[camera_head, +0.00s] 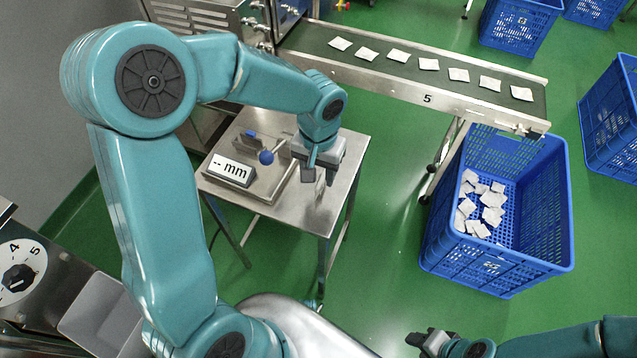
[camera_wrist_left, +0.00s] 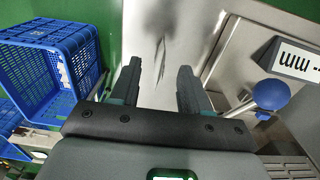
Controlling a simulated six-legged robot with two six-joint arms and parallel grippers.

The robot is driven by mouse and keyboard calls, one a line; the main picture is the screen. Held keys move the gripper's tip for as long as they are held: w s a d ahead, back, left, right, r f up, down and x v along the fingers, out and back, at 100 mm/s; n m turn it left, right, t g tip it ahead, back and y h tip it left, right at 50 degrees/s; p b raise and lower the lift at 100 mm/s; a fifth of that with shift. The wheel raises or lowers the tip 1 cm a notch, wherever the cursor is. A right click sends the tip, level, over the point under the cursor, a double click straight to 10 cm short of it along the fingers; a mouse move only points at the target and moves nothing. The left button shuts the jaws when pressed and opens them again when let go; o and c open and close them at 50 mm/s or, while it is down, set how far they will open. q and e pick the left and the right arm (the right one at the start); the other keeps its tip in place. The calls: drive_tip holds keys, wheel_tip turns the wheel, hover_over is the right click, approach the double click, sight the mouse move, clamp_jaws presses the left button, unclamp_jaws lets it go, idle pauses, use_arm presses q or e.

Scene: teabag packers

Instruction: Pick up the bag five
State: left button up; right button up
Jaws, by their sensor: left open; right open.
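Several small white teabags lie in a row on the dark conveyor belt (camera_head: 385,68); its side rail carries the number 5. None of the bags bears a readable number, so I cannot tell which is bag five; the fifth from the left is this teabag (camera_head: 458,75). My left gripper (camera_head: 320,175) is open and empty, pointing down over the steel table (camera_head: 345,150), away from the belt. Its two fingers (camera_wrist_left: 160,82) show apart in the left wrist view, with bare metal between them. My right gripper (camera_head: 418,341) is open and empty at the bottom right.
A blue crate (camera_head: 548,215) with loose bags stands below the belt's right end; it also shows in the wrist view (camera_wrist_left: 35,85). A gauge with a "-- mm" display (camera_head: 230,170) and blue knob (camera_head: 266,157) sits beside my left gripper. More blue crates (camera_head: 612,125) stand right.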

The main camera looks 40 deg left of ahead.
sight(318, 184)
use_arm(q)
drive_tip(key=shift+d+f, duration=0.1)
drive_tip(key=shift+f, duration=0.75)
wheel_tip(318, 184, down, 5)
drive_tip(key=shift+f+b, duration=0.1)
drive_tip(key=shift+b, duration=0.25)
drive_tip(key=shift+s+a, duration=0.1)
drive_tip(key=shift+a, duration=0.1)
clamp_jaws()
